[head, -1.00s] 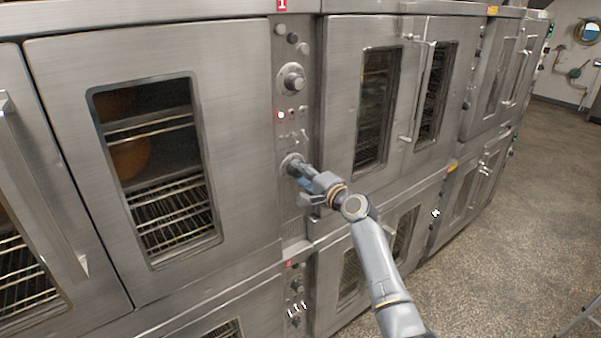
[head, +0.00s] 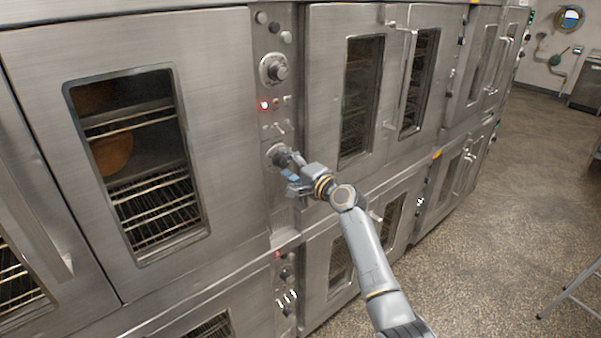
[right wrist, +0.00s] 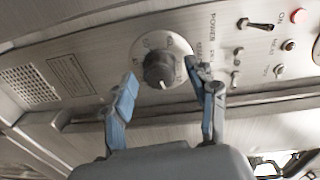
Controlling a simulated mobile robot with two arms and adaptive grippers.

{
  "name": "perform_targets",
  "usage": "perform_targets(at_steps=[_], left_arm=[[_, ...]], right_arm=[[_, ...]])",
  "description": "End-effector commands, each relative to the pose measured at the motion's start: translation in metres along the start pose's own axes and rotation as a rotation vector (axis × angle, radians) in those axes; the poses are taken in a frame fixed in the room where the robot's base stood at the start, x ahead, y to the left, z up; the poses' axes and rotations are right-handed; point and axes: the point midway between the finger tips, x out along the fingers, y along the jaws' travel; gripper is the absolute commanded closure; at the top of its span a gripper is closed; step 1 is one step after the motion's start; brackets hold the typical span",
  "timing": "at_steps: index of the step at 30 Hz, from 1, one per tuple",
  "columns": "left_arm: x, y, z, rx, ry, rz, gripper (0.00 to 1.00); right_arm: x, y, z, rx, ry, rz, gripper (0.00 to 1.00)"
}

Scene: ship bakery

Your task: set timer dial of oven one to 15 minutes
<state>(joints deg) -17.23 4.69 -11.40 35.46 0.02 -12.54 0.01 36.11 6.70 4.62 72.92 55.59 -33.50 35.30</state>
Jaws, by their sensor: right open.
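The lower dial (head: 277,155) of the upper oven's control panel is a dark knob on a pale round plate. In the right wrist view the dial knob (right wrist: 160,70) has a white mark at its lower edge in the picture. Numbers ring its plate, too small to read surely. My right gripper (head: 289,169) is in front of this dial. In the right wrist view the blue-tipped fingers of my right gripper (right wrist: 163,76) are apart, one on each side of the knob, with no clear contact. My left gripper is out of view.
Above on the panel are another dial (head: 274,69), a lit red lamp (head: 264,105) and small switches. A windowed oven door (head: 225,120) is to the left. A door with a long handle (head: 404,80) is to the right. Open floor (head: 500,210) lies at the right.

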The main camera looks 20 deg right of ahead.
Motion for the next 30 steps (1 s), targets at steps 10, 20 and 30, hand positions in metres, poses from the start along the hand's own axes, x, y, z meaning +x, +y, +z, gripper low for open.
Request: perform_targets(at_steps=[10,20,30], left_arm=[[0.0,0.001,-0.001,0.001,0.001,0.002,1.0],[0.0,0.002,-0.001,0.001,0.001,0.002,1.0],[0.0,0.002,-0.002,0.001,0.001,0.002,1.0]], right_arm=[[-0.065,0.002,-0.001,-0.001,0.001,0.002,0.42],[-0.109,0.001,0.0,0.0,0.0,0.002,0.42],[-0.112,0.001,0.0,0.001,0.0,0.002,0.42]])
